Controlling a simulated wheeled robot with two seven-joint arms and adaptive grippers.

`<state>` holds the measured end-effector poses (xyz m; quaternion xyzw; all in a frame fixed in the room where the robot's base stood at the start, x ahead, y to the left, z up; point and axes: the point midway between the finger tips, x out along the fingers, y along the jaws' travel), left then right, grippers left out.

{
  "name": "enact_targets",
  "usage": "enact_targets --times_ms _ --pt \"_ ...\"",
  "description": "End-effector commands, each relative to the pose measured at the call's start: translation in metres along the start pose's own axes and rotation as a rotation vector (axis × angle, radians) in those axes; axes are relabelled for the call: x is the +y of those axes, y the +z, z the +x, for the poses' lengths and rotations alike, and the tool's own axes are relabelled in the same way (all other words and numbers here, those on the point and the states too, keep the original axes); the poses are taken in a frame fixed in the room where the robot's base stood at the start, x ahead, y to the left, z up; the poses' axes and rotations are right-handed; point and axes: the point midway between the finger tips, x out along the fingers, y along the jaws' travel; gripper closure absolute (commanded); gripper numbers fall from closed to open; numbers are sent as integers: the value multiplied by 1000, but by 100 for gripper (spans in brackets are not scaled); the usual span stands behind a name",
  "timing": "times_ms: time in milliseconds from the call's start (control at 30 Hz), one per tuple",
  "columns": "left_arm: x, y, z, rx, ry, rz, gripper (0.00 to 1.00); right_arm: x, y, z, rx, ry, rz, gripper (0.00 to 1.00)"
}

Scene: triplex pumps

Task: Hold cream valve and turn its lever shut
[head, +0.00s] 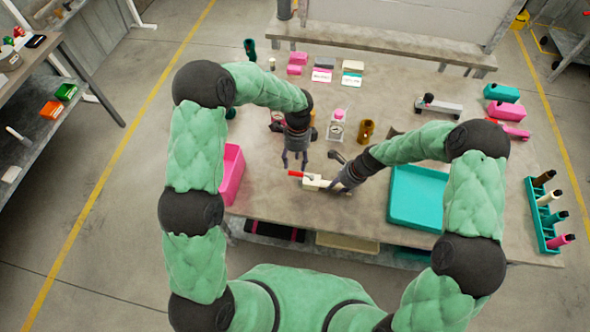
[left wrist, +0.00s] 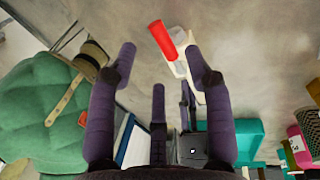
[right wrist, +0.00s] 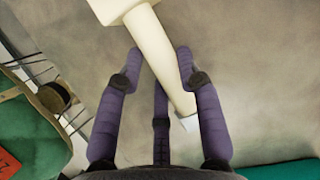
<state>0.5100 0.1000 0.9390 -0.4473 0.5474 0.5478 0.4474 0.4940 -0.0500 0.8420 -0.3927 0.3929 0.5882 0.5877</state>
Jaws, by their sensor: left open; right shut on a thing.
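The cream valve (head: 313,182) is near the front middle of the table, with its red lever (head: 296,173) on its left end. My right gripper (head: 338,184) is shut on the valve's right part. In the right wrist view the valve's cream pipe (right wrist: 155,50) runs between the fingers (right wrist: 158,72). My left gripper (head: 294,163) is open and empty, pointing down just above and behind the lever. In the left wrist view the red lever (left wrist: 162,40) lies beyond the open fingers (left wrist: 160,62), apart from them. I cannot tell whether the valve touches the table.
A pink bin (head: 233,172) stands at the left front edge, and a teal tray (head: 418,212) is right of the right gripper. A brown cup (head: 366,131) and a white gauge block (head: 336,128) stand behind. A teal rack (head: 537,215) with several bottles is at the far right.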

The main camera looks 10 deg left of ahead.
Motion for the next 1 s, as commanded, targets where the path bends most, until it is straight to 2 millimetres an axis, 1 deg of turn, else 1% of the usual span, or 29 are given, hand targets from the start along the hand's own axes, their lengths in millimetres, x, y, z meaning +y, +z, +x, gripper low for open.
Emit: enact_targets --times_ms 33,100,200,300,467,700,733,767,800,867,900,1000 --pt "1 0 10 0 4 -1 49 -1 0 0 0 -2 0 100" --pt "1 0 22 0 4 -2 49 -1 0 0 0 -2 0 100" --pt "0 0 35 0 3 -1 49 -1 0 0 0 -2 0 100" --pt "0 0 43 1 1 -2 49 -1 0 0 0 -2 0 100" --pt "0 0 51 1 0 -2 49 -1 0 0 0 -2 0 100" --pt "0 0 51 1 0 -2 49 -1 0 -1 0 -2 0 100" --pt "0 0 51 1 0 -2 52 -1 0 -1 0 -2 0 100" --pt "0 0 51 1 0 -2 60 -1 0 -1 0 -2 0 100" --pt "0 0 51 1 0 -2 72 -1 0 -1 0 -2 0 100" --pt "0 0 51 1 0 -2 88 -1 0 -1 0 -2 0 100" --pt "0 0 51 1 0 -2 100 -1 0 -1 0 -2 0 100" --pt "0 0 51 1 0 -2 100 -1 0 -1 0 -2 0 100"
